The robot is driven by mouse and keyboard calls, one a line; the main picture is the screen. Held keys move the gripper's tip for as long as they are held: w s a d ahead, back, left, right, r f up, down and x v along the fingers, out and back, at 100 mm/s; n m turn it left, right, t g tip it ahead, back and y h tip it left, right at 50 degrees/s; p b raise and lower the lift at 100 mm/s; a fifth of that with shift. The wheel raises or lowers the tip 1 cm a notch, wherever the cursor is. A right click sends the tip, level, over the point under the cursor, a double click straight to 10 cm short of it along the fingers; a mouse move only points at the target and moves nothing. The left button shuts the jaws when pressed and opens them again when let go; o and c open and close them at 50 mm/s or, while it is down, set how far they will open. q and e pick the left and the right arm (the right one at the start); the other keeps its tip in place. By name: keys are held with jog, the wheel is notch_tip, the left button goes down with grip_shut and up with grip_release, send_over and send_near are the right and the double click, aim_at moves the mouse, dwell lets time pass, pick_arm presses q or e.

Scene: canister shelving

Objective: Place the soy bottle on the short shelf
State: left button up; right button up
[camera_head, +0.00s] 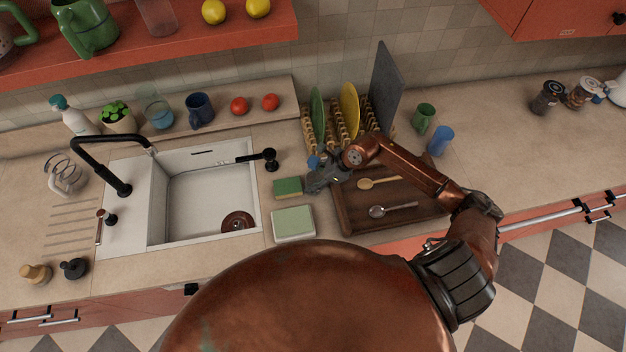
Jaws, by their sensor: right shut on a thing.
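My right arm reaches in from the lower right across the wooden tray. My right gripper (318,180) is over the tray's left back corner, just in front of the dish rack. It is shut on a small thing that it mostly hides. A bit of blue (313,162) shows at the gripper. I cannot make out a soy bottle for sure in this view. A low raised ledge (220,127) runs along the wall behind the sink, and a red shelf (190,42) hangs above it. I cannot tell which is the short shelf. My left gripper is not in view.
A dish rack (342,125) holds upright plates and a grey board (385,85). The tray (350,215) carries spoons. A sponge (287,187) lies beside the sink (212,205). The ledge bears tomatoes (239,105), a blue mug (199,108) and a plant (117,115).

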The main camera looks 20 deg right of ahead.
jog(key=o, duration=1.6)
jog(key=shift+f, duration=0.1)
jog(key=shift+c, duration=0.2)
